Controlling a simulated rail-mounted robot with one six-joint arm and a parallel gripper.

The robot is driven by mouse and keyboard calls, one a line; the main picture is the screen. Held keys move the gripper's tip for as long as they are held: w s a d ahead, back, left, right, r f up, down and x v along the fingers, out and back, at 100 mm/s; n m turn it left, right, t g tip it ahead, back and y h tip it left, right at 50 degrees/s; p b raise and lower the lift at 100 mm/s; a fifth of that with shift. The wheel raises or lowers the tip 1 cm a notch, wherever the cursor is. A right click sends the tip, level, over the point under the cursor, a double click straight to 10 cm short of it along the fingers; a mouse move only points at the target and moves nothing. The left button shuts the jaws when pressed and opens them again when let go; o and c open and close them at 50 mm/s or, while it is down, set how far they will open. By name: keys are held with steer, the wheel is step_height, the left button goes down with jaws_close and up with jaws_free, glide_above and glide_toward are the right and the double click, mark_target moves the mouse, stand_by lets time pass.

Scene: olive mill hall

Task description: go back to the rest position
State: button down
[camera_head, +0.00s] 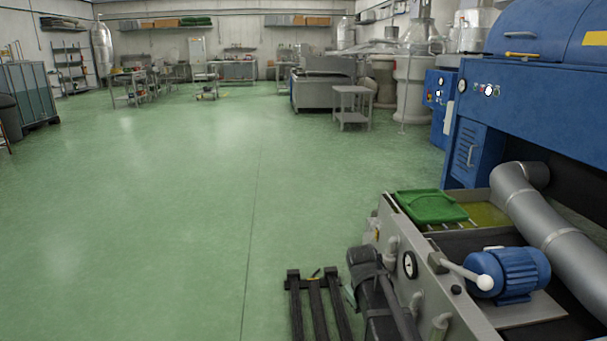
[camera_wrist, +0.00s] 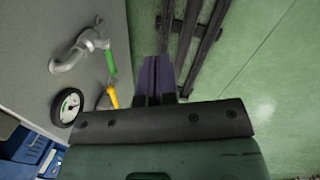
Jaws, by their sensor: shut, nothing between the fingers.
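My gripper (camera_wrist: 156,62) shows in the wrist view, with its two dark fingers close together and nothing between them. Its dark palm bar and green body fill the bottom of that view. The fingers point toward black rails over the green floor, beside a grey machine wall. I cannot make out the gripper with certainty in the head view.
In the wrist view a gauge (camera_wrist: 68,107), a tap (camera_wrist: 80,50) and a yellow handle (camera_wrist: 113,95) are left of the gripper. In the head view a black pallet (camera_head: 317,305), a blue motor (camera_head: 517,272) and a grey pipe (camera_head: 550,225) are near. The green floor (camera_head: 150,220) is open at left.

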steer(key=s+a+r+m+y+p, duration=0.1)
steer(key=s+r+m+p, duration=0.15)
steer(key=s, duration=0.55)
steer(key=s+a+r+m+y+p, duration=0.1)
steer(key=s+r+m+p, duration=0.2)
steer(key=s, duration=0.5)
step_height(320, 180, up, 36)
steer(key=w+n+p, duration=0.1)
steer(key=p, duration=3.4)
steer(key=shift+r+p, duration=0.25)
steer(key=shift+p, duration=0.15)
